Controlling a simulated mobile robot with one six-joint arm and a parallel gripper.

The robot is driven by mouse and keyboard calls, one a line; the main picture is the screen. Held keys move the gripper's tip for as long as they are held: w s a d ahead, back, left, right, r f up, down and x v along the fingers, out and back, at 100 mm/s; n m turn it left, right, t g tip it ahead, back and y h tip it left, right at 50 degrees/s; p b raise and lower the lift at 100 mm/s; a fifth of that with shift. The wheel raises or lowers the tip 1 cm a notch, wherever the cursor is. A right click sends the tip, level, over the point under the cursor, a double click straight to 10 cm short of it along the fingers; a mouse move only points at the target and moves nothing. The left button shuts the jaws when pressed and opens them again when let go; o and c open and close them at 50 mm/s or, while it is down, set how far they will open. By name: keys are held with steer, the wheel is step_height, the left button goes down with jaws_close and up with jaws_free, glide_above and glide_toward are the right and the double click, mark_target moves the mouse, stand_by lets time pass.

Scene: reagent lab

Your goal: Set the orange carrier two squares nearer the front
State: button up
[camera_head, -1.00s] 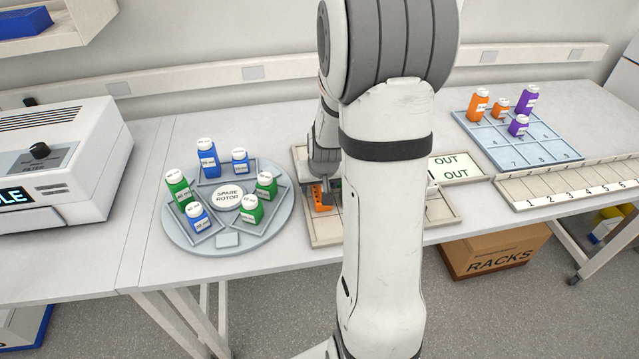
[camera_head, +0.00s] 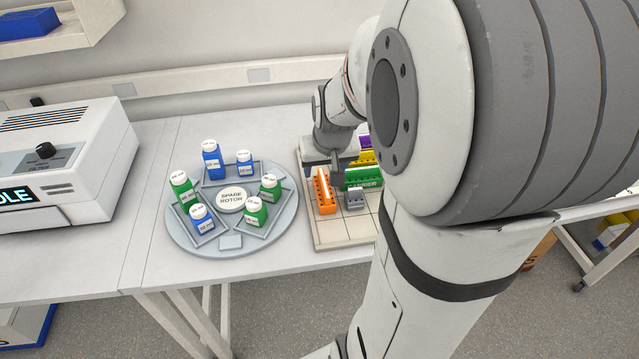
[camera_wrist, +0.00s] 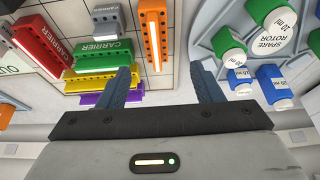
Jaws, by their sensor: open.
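The orange carrier (camera_head: 323,192) stands upright on the squared board (camera_head: 335,232), near its left side. It also shows in the wrist view (camera_wrist: 153,34), where its near end lies in line with the gap between the fingers. My gripper (camera_wrist: 162,70) is open, with nothing between its fingers, and the carrier is free of it. In the head view my gripper (camera_head: 335,168) is above and behind the carrier; the arm hides much of the board's right part.
A grey carrier (camera_head: 355,201) and a green carrier (camera_head: 363,179) stand just right of the orange one. Yellow (camera_head: 366,157), purple (camera_wrist: 95,100) and red (camera_wrist: 38,45) carriers are also on the board. The spare rotor (camera_head: 231,240) with several bottles is left. Front squares near the orange carrier look bare.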

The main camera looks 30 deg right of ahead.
steer(key=s+a+r+n+g+y, duration=0.1)
steer(key=s+a+r+n, duration=0.2)
steer(key=s+a, duration=0.8)
steer(key=s+r, duration=0.1)
steer(key=s, duration=0.2)
steer(key=shift+s+a, duration=0.25)
steer(key=shift+a, duration=0.15)
